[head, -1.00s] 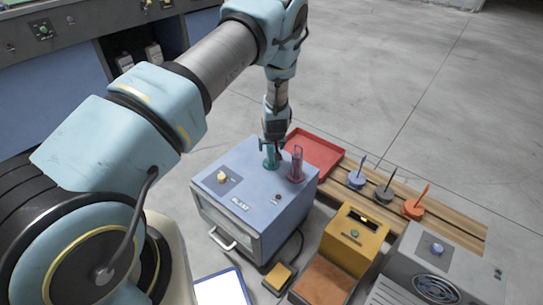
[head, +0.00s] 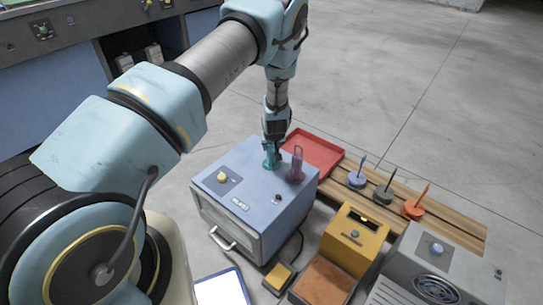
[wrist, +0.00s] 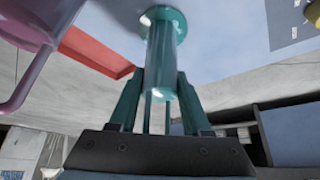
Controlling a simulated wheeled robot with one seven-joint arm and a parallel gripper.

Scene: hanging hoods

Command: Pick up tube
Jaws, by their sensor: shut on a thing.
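A teal tube (head: 270,160) stands upright on top of the blue box (head: 245,185). My gripper (head: 271,148) is above and around it, with its fingers shut on it. In the wrist view the teal tube (wrist: 162,50) runs between the two teal fingers of my gripper (wrist: 156,100), and its flared base meets the box top.
A red tray (head: 315,148) lies behind the box. Wooden slats (head: 455,228) hold blue, dark and orange pieces with upright pegs. A yellow box (head: 355,240) and a grey machine (head: 425,260) stand at right. The floor beyond is clear.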

